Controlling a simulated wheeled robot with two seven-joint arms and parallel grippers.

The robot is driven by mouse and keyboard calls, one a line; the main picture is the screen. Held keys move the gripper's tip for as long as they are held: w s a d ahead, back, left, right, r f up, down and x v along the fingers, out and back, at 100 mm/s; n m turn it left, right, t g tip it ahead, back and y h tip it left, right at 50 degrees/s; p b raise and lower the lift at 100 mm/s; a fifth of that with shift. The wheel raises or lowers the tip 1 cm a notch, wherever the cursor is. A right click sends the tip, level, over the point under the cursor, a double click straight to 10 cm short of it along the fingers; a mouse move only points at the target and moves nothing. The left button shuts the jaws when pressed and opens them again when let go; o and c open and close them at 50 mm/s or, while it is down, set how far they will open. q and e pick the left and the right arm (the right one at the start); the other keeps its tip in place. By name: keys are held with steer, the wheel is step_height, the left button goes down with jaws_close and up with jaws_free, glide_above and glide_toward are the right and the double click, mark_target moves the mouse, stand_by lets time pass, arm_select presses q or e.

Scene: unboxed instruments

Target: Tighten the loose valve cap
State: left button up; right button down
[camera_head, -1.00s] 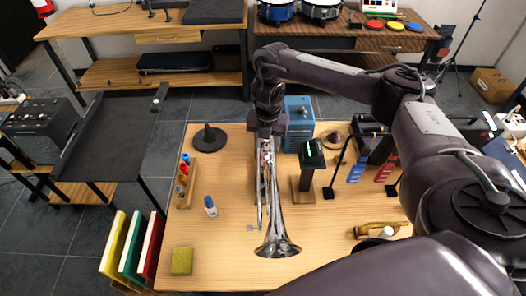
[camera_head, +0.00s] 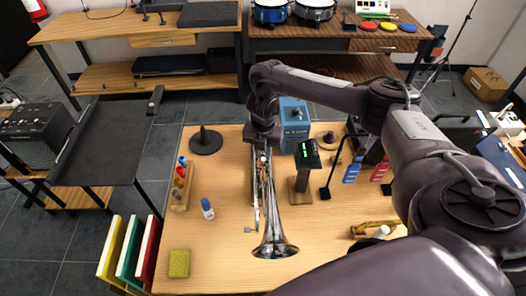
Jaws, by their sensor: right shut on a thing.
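A silver trumpet (camera_head: 268,215) lies on the wooden table, its bell toward me and its valve end toward the back. My right gripper (camera_head: 262,142) is over the trumpet's far end, at the valve area. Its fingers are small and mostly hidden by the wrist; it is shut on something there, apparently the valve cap. The cap itself is too small to make out. My left gripper is not in view.
A tuner-like black stand (camera_head: 304,170) and a blue box (camera_head: 294,122) stand close to the right of the trumpet. A small bottle (camera_head: 207,209), a bottle rack (camera_head: 181,187), a black cone stand (camera_head: 205,141) and a yellow sponge (camera_head: 179,263) are on the left.

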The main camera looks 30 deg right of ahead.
steer(key=shift+m, duration=0.3)
steer(key=shift+r+m+p, duration=0.1)
steer(key=shift+m+p, duration=0.7)
steer(key=shift+m, duration=0.4)
steer(key=shift+m+p, duration=0.65)
steer(key=shift+m, duration=0.75)
steer(key=c, duration=1.3)
jaws_free()
